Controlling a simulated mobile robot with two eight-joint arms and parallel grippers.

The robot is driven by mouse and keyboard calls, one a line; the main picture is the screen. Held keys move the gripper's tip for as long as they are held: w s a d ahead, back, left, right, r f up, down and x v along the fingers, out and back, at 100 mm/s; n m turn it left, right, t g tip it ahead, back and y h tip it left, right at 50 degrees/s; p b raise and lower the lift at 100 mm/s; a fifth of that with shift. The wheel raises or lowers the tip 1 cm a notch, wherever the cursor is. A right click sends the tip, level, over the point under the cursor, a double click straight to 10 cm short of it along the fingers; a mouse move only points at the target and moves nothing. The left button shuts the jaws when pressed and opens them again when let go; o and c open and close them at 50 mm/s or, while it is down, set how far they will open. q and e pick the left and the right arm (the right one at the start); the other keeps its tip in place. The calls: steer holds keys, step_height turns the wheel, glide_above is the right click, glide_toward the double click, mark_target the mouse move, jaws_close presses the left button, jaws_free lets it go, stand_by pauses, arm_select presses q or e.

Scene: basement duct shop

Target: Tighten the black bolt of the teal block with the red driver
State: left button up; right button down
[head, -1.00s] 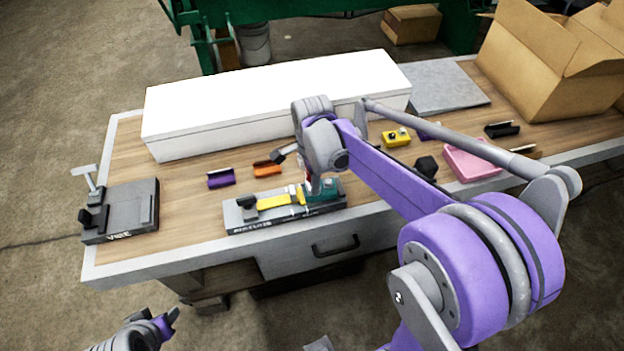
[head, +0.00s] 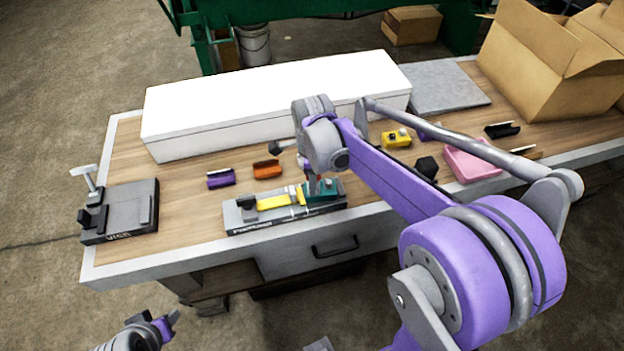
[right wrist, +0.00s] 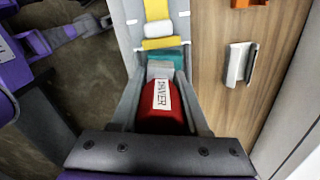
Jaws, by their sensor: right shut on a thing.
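The teal block (head: 322,192) sits at the right end of a grey fixture (head: 240,219) near the bench's front edge, beside a yellow piece (head: 275,202). My right gripper (right wrist: 163,78) is shut on the red driver (right wrist: 163,118), whose handle bears a "DRIVER" label. In the head view, a sliver of red shows below my right wrist, over the teal block. The teal block (right wrist: 165,57) lies just beyond the fingertips in the right wrist view. The black bolt and the driver's tip are hidden. My left gripper (head: 168,325) is low at the left, off the bench; its jaw opening is unclear.
A long white box (head: 280,95) lies behind. Purple (head: 221,178) and orange (head: 267,169) clips lie behind the fixture. A grey vise (head: 130,208) is at the left. A yellow block (head: 396,138), pink bin (head: 470,162) and cardboard box (head: 535,60) are at the right.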

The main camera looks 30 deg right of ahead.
steer(key=shift+n, duration=0.4)
steer(key=shift+r+p, duration=1.3)
steer(key=shift+r, duration=1.25)
arm_select(q)
steer(key=r, duration=0.1)
steer(key=w+r, duration=0.1)
steer(key=r, duration=0.1)
steer(key=shift+w+r, duration=0.25)
steer(key=shift+r, duration=0.05)
steer(key=shift+s, duration=0.1)
